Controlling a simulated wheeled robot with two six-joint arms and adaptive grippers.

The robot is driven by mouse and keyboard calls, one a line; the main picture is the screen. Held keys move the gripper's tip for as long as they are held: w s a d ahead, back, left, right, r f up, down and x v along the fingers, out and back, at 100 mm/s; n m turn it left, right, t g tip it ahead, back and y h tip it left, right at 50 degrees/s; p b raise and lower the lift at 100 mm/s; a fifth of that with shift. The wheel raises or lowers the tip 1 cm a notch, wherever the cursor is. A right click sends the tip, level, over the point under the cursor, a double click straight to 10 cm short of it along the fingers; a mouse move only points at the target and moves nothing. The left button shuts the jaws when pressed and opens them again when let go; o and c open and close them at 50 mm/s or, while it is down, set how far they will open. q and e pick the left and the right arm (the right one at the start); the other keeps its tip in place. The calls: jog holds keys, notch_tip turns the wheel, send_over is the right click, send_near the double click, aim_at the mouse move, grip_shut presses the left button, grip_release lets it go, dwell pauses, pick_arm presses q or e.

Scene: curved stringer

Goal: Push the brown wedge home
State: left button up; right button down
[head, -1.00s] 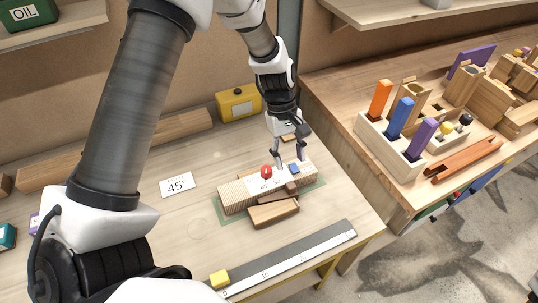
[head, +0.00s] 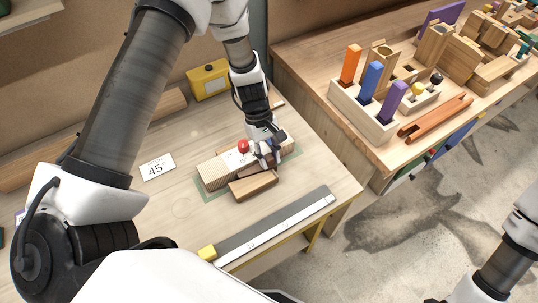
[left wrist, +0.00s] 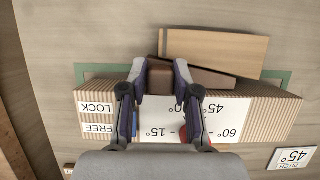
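The brown wedge (left wrist: 213,79) lies between a ribbed wooden block with a white angle label (left wrist: 224,118) and a plain light-brown block (left wrist: 217,47). The wedge's thick end sits between my left gripper's fingertips (left wrist: 161,75), which appear closed against its sides. In the head view the left gripper (head: 265,155) is down at the ribbed block (head: 217,170) and hides part of the wedge. The plain block (head: 253,186) lies in front. A red knob (head: 243,146) stands on the ribbed block. My right gripper is out of view.
A 45° card (head: 158,167) lies left of the blocks on the bench. A grey rule (head: 282,222) with a yellow block (head: 207,253) runs along the front edge. A yellow box (head: 210,80) stands behind. A second bench holds a rack of coloured pegs (head: 364,112).

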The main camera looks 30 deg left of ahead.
aim_at(261, 169)
pick_arm(q)
grip_shut()
jog(key=shift+s+a+r+p, duration=0.15)
jog(key=shift+s+a+p, duration=0.3)
jog(key=shift+s+a, duration=0.4)
jog(key=shift+s, duration=0.15)
jog(key=shift+o, duration=2.4)
grip_release()
jog(key=shift+o, duration=1.4)
jog(key=shift+s+a, duration=0.15)
jog(key=shift+a, duration=0.05)
